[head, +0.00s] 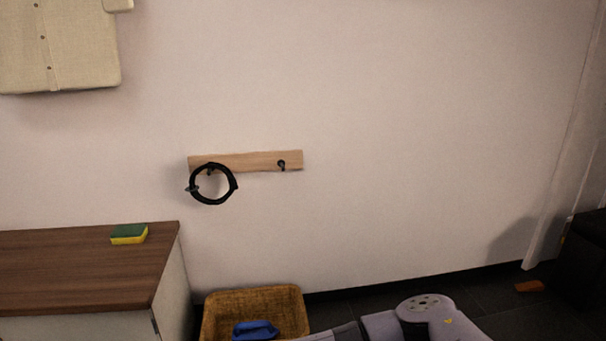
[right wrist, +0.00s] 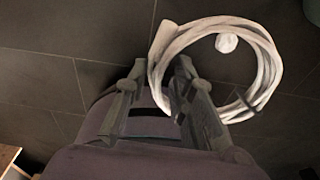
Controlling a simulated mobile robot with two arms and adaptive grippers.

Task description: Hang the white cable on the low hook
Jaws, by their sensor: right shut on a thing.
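The white cable (right wrist: 262,55) is a coil with a dark tie, seen in the right wrist view. My right gripper (right wrist: 160,68) is shut on the left side of the coil, and the loop sticks out to the right above the dark floor. A wooden rail (head: 245,161) on the wall has two dark hooks in the head view. Its right hook (head: 282,165) is bare. A black cable coil (head: 212,184) hangs at the left hook (head: 210,170). The white cable and right fingers do not show in the head view. My left gripper is out of view.
A brown-topped cabinet (head: 80,262) with a green and yellow sponge (head: 129,234) stands at the left. A yellow basket (head: 292,300) holding a blue thing (head: 255,330) is on the floor below the rail. A beige garment (head: 58,45) hangs at upper left. The wall right of the rail is clear.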

